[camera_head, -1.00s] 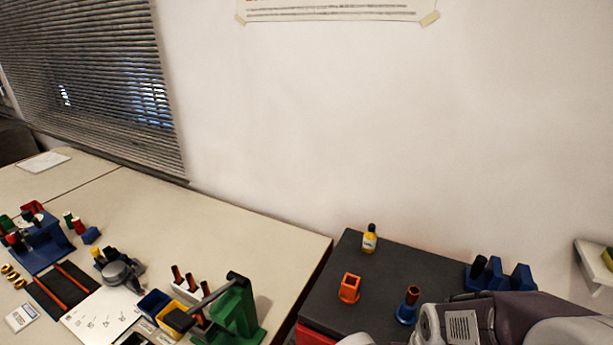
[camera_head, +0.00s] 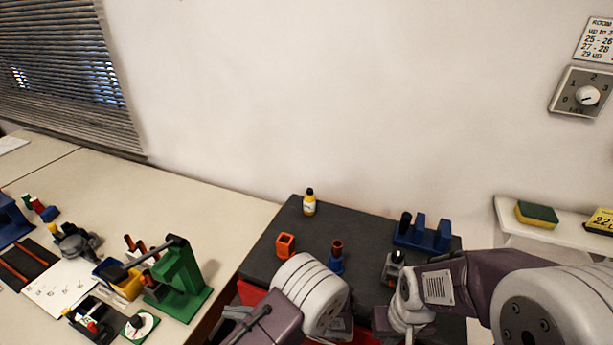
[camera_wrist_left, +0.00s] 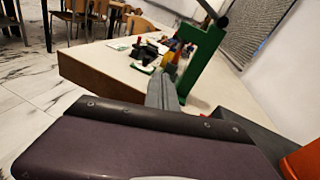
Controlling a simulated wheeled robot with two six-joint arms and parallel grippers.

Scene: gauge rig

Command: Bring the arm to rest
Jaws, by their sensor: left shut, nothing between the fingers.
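My left gripper (camera_head: 232,320) shows at the lower middle of the head view, left of its purple wrist and pale ribbed joint. In the left wrist view its grey fingers (camera_wrist_left: 163,92) are closed together with nothing between them. They point toward the light table and a green lever press, apart from both. My right arm (camera_head: 440,285) reaches in from the right over the dark bench; I cannot make out its gripper.
The dark bench (camera_head: 295,217) holds a yellow bottle (camera_head: 309,204), an orange square holder (camera_head: 285,245), a blue stand (camera_head: 336,263) and a blue rack (camera_head: 422,235). The green press (camera_head: 178,283) stands near the light table's edge. A sponge (camera_head: 537,214) lies on the shelf at right.

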